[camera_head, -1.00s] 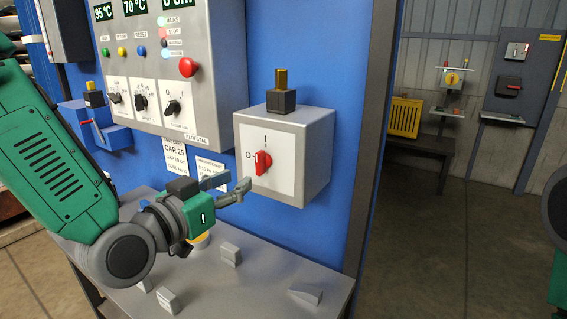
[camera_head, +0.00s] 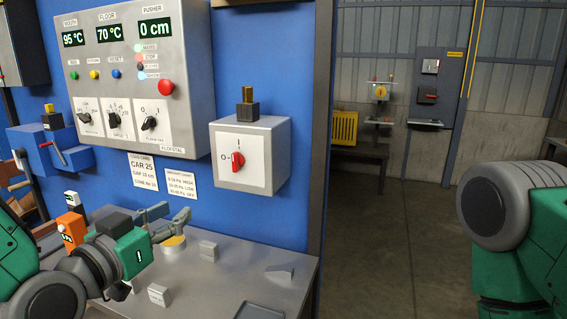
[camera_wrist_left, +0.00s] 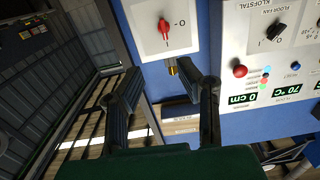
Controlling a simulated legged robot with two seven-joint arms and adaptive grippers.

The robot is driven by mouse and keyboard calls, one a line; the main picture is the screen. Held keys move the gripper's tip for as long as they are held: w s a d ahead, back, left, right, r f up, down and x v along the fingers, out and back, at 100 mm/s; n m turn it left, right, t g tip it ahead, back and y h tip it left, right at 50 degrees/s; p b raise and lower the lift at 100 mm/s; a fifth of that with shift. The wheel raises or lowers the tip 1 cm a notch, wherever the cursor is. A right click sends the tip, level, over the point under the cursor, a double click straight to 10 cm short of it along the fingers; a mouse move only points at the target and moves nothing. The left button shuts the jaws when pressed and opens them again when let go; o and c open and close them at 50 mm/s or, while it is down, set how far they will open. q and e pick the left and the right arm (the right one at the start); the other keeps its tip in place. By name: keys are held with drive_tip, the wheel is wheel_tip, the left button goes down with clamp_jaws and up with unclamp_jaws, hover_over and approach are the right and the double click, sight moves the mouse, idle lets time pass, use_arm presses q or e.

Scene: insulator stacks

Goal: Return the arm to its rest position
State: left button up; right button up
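My left gripper (camera_head: 168,221) is at the lower left in the head view, low over the grey shelf and below the control panel. Its fingers are apart with nothing between them, as the left wrist view also shows (camera_wrist_left: 160,75). My left arm comes in from the lower left corner. A green link of my right arm (camera_head: 530,240) stands at the right edge; its gripper is out of view. The grey switch box (camera_head: 270,150) with a red knob (camera_head: 237,161) is on the blue wall, up and right of my left gripper and apart from it. The knob handle stands about upright.
The control panel (camera_head: 190,60) hangs above. The grey shelf (camera_head: 225,290) carries small labelled blocks (camera_head: 158,295) and a yellow-topped round item (camera_head: 173,242) close to the gripper. Open floor (camera_head: 400,250) lies to the right.

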use_arm(q)
drive_tip(key=s+a+f+n+g+y, duration=0.15)
drive_tip(key=s+f+g, duration=0.3)
drive_tip(key=f, duration=0.85)
drive_tip(key=s+a+f+n+g+y, duration=0.15)
drive_tip(key=s+f+g, duration=0.3)
drive_tip(key=f, duration=0.95)
drive_tip(key=s+a+f+g+y, duration=0.1)
drive_tip(key=s+a+f+g, duration=0.2)
drive_tip(key=s+f, duration=0.4)
drive_tip(key=s+a+f+g+y, duration=0.2)
drive_tip(key=s+f, duration=0.5)
drive_tip(key=s, duration=0.6)
drive_tip(key=shift+a+n+g, duration=0.3)
drive_tip(key=shift+a+g, duration=0.45)
drive_tip(key=shift+g, duration=0.35)
use_arm(e)
drive_tip(key=shift+w+a+f, duration=0.1)
drive_tip(key=shift+w+f, duration=0.2)
use_arm(q)
drive_tip(key=shift+d, duration=0.1)
